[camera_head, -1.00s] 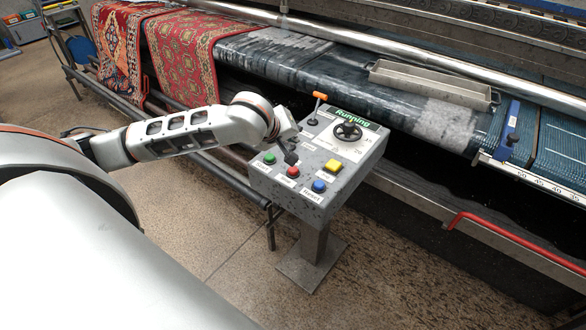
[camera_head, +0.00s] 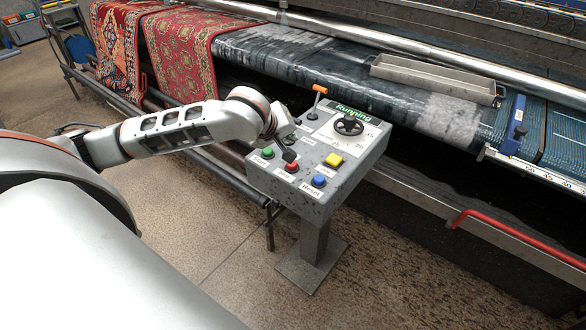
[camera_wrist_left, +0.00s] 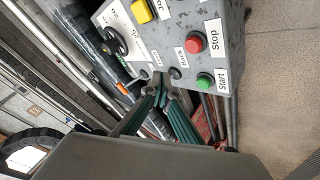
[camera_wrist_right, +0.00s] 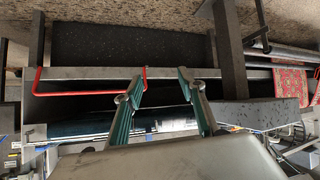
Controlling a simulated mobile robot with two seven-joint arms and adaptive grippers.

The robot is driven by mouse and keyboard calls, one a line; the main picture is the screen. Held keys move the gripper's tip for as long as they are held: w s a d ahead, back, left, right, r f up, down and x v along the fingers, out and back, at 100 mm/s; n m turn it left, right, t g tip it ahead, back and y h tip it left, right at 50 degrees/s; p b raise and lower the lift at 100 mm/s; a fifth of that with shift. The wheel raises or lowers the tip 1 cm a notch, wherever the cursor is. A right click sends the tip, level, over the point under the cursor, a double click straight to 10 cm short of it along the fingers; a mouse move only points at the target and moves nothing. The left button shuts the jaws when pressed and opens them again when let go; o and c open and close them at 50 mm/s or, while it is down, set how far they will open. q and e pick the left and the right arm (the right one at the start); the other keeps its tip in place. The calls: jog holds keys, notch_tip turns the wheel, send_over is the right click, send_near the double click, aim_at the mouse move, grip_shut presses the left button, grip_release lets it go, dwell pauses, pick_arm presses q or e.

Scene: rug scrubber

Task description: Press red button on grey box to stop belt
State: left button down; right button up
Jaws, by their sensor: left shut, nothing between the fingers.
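The grey box (camera_head: 330,185) stands on a post in front of the belt machine, its sloped top carrying several buttons. The red button (camera_head: 292,166) is near its front edge. It also shows in the left wrist view, the red button (camera_wrist_left: 195,42) beside a "Stop" label. My left gripper (camera_head: 289,155) is shut and empty, its tip just behind the red button in the head view; I cannot tell whether they touch. In the left wrist view its fingers (camera_wrist_left: 163,80) are together. My right gripper (camera_wrist_right: 162,74) is open and empty, seen only in its wrist view.
The green button (camera_head: 268,153), yellow button (camera_head: 333,160) and blue button (camera_head: 318,181) sit close by. A black knob (camera_head: 349,125) and orange-topped lever (camera_head: 318,92) rise behind. The display (camera_head: 354,112) reads "Running". Red rugs (camera_head: 182,50) hang over the belt.

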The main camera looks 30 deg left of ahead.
aim_at(292, 165)
pick_arm(q)
notch_tip(292, 165, down, 3)
jog(key=b, duration=0.3)
jog(key=shift+f, duration=0.2)
jog(key=shift+f+b, duration=0.4)
jog(key=shift+b, duration=0.15)
jog(key=shift+f, duration=1)
pick_arm(e)
jog(key=f, duration=0.2)
jog(key=d+f, duration=0.1)
jog(key=f, duration=0.1)
jog(key=shift+w, duration=0.25)
jog(key=shift+s, duration=0.1)
